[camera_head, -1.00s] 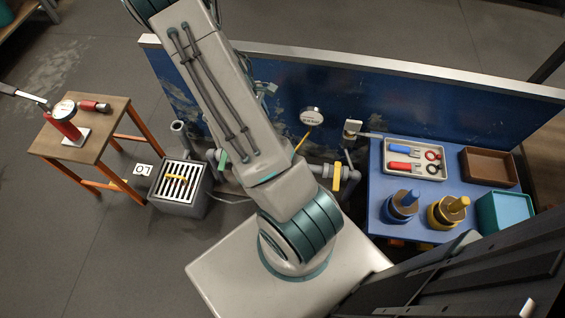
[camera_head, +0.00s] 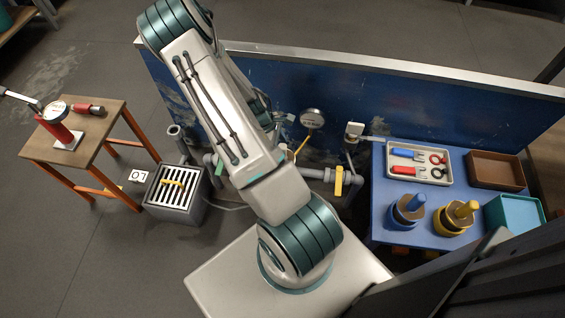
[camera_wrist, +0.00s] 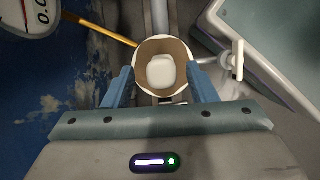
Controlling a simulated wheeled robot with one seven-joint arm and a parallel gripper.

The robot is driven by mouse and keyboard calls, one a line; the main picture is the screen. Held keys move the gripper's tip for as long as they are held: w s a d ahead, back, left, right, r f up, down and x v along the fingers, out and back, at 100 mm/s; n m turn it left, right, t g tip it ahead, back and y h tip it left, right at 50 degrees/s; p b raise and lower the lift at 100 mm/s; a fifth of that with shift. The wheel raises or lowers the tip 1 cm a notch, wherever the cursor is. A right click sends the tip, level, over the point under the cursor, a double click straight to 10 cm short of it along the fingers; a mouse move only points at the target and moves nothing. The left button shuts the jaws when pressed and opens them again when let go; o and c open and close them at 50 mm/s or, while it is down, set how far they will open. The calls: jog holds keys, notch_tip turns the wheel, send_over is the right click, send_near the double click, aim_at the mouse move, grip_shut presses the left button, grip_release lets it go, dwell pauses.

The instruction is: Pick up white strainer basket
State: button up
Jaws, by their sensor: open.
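In the wrist view, a round open cup (camera_wrist: 139,74) with a pale rim and tan inner wall lies between my fingers. A white rounded piece (camera_wrist: 160,72) sits inside it; I cannot tell which of these is the strainer basket. My gripper (camera_wrist: 160,76) is open, with one blue finger on each side of the cup. Whether the fingers touch its wall is unclear.
A yellow rod (camera_wrist: 100,27) and a dial (camera_wrist: 30,16) lie left of the cup. A white-handled fitting (camera_wrist: 238,60) is close on the right. A blue panel (camera_head: 430,105) stands behind the pipes. A blue table (camera_head: 385,235) holds a tool tray, spools and bins. A grated box (camera_head: 160,214) is left.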

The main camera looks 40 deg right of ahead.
jog(key=b+x, duration=0.1)
jog(key=x, duration=0.3)
jog(key=shift+s+f+b, duration=0.15)
jog(key=shift+f+b, duration=0.15)
jog(key=shift+f, duration=0.05)
grip_shut()
jog(key=shift+r, duration=0.1)
